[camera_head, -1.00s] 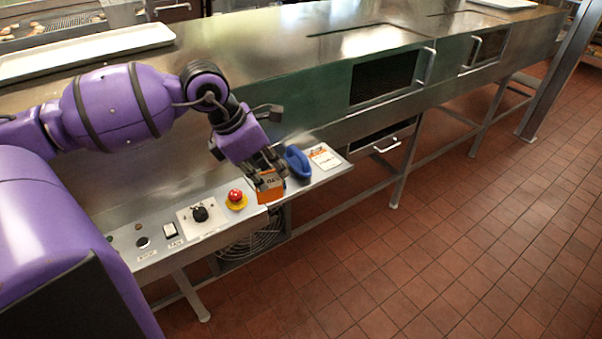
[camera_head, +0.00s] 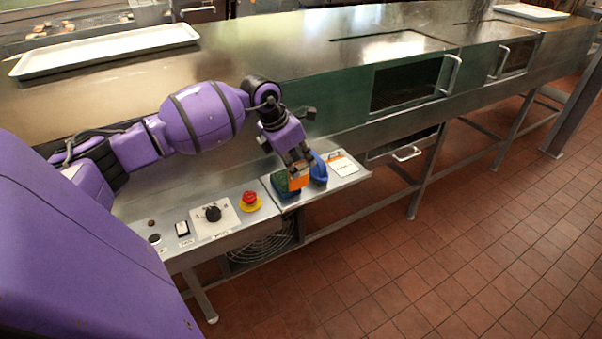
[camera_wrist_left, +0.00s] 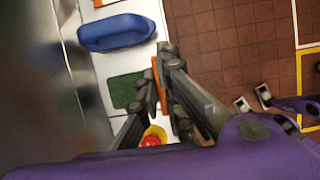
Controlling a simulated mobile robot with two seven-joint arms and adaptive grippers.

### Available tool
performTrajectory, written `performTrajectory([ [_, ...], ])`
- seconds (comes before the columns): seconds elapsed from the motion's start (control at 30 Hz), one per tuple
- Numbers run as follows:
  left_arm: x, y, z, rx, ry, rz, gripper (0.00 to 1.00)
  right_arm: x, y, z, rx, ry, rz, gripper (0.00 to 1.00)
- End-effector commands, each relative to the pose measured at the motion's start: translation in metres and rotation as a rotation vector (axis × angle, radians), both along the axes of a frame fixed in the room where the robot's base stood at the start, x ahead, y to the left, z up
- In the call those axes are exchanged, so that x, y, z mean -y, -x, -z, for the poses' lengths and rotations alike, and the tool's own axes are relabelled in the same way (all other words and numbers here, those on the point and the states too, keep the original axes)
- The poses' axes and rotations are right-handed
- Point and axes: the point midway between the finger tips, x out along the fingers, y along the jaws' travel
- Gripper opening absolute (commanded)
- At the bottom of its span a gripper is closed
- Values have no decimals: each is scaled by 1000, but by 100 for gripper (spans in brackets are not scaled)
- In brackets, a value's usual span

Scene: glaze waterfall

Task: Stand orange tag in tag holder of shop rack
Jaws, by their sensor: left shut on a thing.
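The orange tag (camera_head: 298,181) is in my left gripper (camera_head: 297,168), which is shut on it just above a green pad (camera_head: 283,190) on the control shelf. In the left wrist view the tag (camera_wrist_left: 156,78) shows as a thin orange edge between the fingers (camera_wrist_left: 160,84), beside the green pad (camera_wrist_left: 126,91). The fingers cover part of the tag. I see no tag holder or shop rack that I can identify. Purple and dark parts at the right of the wrist view may belong to my right arm; its jaw state is unclear.
A blue object (camera_head: 318,169) stands right beside the tag, with a white card (camera_head: 342,164) beyond it. A red button (camera_head: 249,198) and a black knob (camera_head: 212,213) are to the left. The steel machine (camera_head: 330,75) rises behind the shelf. Tiled floor (camera_head: 430,250) is clear in front.

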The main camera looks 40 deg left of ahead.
Motion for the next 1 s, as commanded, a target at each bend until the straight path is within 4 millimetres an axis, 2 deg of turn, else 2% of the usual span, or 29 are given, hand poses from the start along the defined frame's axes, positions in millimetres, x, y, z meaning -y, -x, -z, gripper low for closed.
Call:
performTrajectory([
  [0.23,-4,-12,15,0,1,-1,0,0,2,0,-3,0,1,23],
  [0.43,-4,-10,42,0,1,0,0,0,1,-2,1,-1,2,23],
  [0.8,-4,-10,48,0,0,1,0,0,3,1,-4,0,2,23],
  [0.9,-4,-10,47,0,0,1,16,0,1,1,-2,-1,1,23],
  [0.97,-4,-10,47,1,0,1,24,0,0,1,0,-1,1,23],
  [1.0,-4,-10,47,1,0,1,24,0,0,0,1,-1,1,23],
])
